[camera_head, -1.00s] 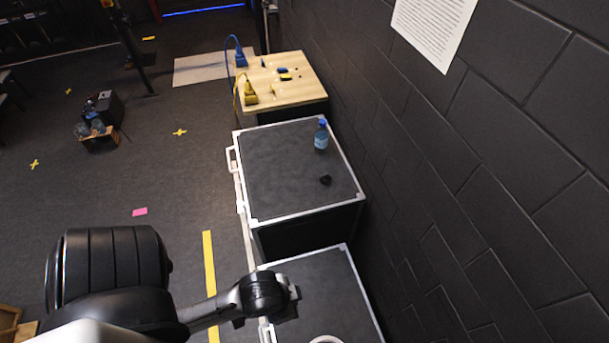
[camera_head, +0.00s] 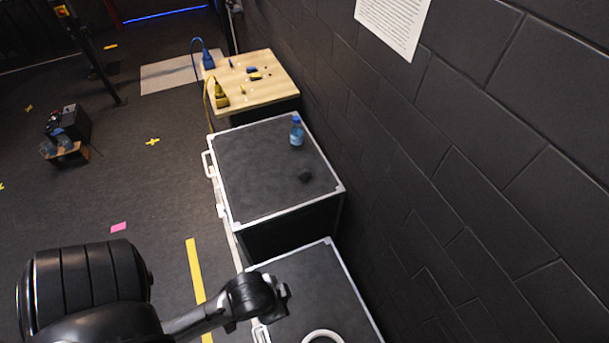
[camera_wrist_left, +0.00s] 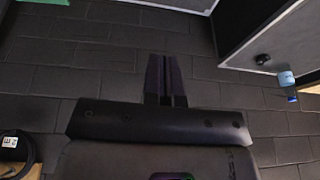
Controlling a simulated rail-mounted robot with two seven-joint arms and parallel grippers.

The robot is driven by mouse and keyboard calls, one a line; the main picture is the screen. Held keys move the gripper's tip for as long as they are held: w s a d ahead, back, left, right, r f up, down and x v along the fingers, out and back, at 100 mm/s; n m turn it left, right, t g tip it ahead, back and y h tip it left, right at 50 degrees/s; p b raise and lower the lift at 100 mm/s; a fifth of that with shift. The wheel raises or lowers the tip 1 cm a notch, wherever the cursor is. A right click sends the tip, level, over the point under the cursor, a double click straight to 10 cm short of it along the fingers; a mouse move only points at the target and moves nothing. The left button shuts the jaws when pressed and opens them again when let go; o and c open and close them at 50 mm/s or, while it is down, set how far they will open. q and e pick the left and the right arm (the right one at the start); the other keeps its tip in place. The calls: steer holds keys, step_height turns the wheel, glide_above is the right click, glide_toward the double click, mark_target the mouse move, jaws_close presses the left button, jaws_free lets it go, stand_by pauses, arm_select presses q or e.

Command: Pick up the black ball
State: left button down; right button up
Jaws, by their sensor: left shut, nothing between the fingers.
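The small black ball (camera_head: 305,175) sits on the dark top of the middle case (camera_head: 255,165), toward its right side. In the left wrist view the ball (camera_wrist_left: 263,59) shows at the upper right, near the case's pale edge. My left gripper (camera_wrist_left: 165,62) is shut and empty, well apart from the ball. In the head view my left arm reaches in at the bottom, over the nearer case, short of the ball. My right gripper is in neither view.
A blue-capped bottle (camera_head: 297,131) stands behind the ball on the same case. A nearer case (camera_head: 305,285) carries a white ring (camera_head: 322,337). A wooden-topped table (camera_head: 265,90) with tools stands beyond. The black brick wall (camera_head: 470,170) closes off the right; floor is open at left.

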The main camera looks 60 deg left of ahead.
arm_select(q)
steer(key=c, duration=1.9)
jaws_free()
steer(key=o, duration=1.7)
steer(key=shift+f, duration=0.1)
